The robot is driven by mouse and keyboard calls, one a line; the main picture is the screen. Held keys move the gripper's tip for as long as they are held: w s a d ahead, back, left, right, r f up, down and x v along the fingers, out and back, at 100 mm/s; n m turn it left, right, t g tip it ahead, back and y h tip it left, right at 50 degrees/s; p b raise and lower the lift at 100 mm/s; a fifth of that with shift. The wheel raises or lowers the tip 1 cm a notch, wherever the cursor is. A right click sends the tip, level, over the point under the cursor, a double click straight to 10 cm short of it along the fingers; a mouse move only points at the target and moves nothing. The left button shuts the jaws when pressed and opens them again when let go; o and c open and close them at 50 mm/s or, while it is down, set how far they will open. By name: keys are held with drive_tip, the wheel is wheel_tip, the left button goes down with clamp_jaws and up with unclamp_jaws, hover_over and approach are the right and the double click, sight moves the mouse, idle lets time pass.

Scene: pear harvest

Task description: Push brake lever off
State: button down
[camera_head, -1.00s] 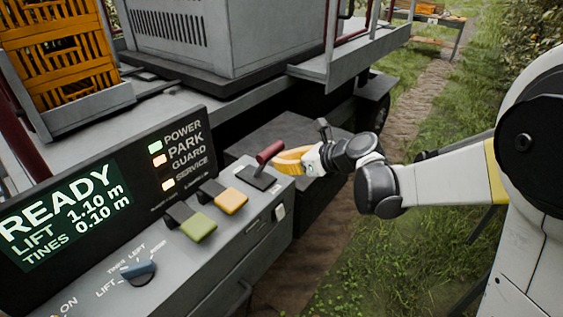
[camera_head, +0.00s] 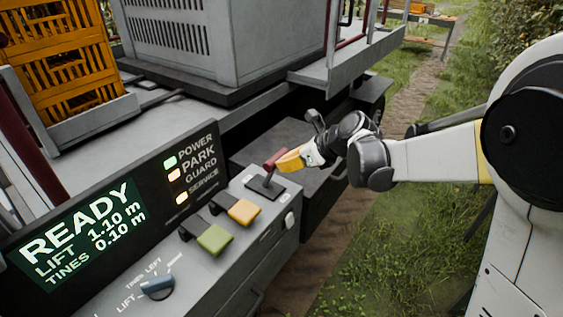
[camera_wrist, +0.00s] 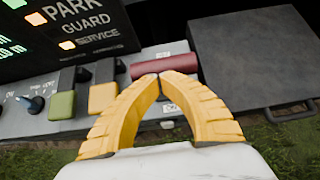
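The brake lever (camera_head: 274,159) has a dark red cylindrical handle on a thin shaft. It rises from a dark plate at the far right end of the grey control panel (camera_head: 215,262). In the wrist view the red handle (camera_wrist: 180,65) lies crosswise just beyond my fingertips. My gripper (camera_head: 281,162) has yellow ribbed fingers, and its tips are at the right side of the handle. In the wrist view the fingertips (camera_wrist: 159,77) meet and overlap the handle's lower edge, with nothing visible between them. Exact contact with the handle cannot be told.
Yellow (camera_head: 243,211) and green (camera_head: 214,238) paddles and a blue knob (camera_head: 157,287) stand along the panel. The display (camera_head: 80,235) reads READY; the lamp beside PARK is lit orange. A dark flat box (camera_head: 293,138) lies beyond the lever. Grass lies at right.

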drive_tip(key=w+a+g+h+p, duration=0.1)
drive_tip(key=w+a+r+h+p, duration=0.1)
drive_tip(key=a, duration=0.1)
drive_tip(key=w+a+r+g+h+p, duration=0.1)
drive_tip(key=p, duration=0.1)
drive_tip(key=shift+w+a+r+g, duration=0.15)
drive_tip(key=shift+w+a+g, duration=0.05)
drive_tip(key=shift+a+g, duration=0.15)
drive_tip(key=w+a, duration=0.4)
drive_tip(key=shift+a+f+h, duration=0.4)
drive_tip(key=shift+f, duration=0.05)
